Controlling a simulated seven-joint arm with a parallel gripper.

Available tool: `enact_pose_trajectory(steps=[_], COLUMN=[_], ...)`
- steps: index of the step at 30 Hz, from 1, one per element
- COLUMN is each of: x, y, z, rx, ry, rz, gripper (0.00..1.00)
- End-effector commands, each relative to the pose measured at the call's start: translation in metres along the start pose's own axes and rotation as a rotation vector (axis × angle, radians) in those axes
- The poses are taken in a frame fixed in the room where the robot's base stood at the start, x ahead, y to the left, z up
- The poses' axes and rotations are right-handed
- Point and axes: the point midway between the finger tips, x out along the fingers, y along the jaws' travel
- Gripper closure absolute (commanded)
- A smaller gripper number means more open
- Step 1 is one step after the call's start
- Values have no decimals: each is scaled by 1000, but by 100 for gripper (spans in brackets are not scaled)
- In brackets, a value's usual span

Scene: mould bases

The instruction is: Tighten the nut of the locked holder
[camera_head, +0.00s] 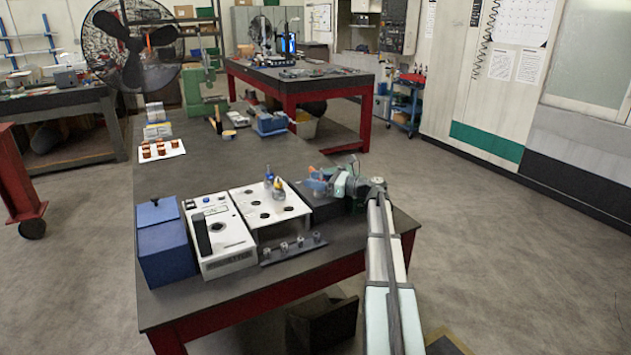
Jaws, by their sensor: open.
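My gripper (314,180) is at the end of my arm, over the right part of the dark bench, and is open. Its fingers are small in the view. It is above a dark block (322,206), right of the white plate with round holes (262,222). A tool holder with yellow and blue parts (277,187) stands upright in the plate's back part, left of my gripper and apart from it. Several small grey holders (284,247) stand on a dark rack (307,254) at the bench's front. I cannot tell which holder is locked, and no nut can be made out.
A white device with a black upright part (228,262) and a blue box (165,247) stand left of the plate. A white tray (176,154) with several copper-coloured pieces lies farther back. The bench (215,165) is clear behind the plate.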

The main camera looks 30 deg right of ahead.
Motion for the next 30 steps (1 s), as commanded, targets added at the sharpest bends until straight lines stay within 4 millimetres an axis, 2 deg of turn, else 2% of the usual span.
enact_pose_trajectory(steps=[9,27,30], x=[2,2,2], y=[0,0,0], z=[0,1,1], rx=[0,0,0], ry=[0,-1,-2], rz=[0,0,-3], gripper=[44,99,99])
